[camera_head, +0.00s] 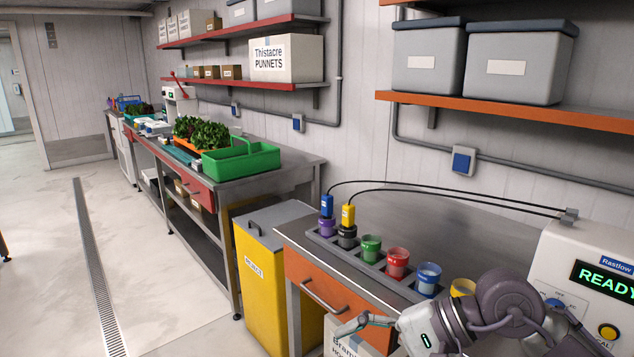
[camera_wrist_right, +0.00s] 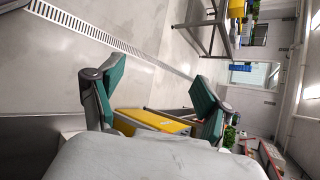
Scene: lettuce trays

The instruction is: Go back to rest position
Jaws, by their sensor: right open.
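My right gripper (camera_head: 366,323) reaches in from the lower right of the head view, in front of the near bench with the cups. In the right wrist view my right gripper (camera_wrist_right: 158,92) shows its two green-padded fingers spread apart with nothing between them. Beyond them are the floor and the yellow bin (camera_wrist_right: 152,121). My left gripper is in neither view.
A rack (camera_head: 375,266) of several coloured cups stands on the near bench, beside a white device (camera_head: 592,262) reading READY. The yellow bin (camera_head: 275,278) stands between the benches. A green carrier (camera_head: 240,160) and lettuce (camera_head: 202,132) are on the far bench. The floor at left is clear.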

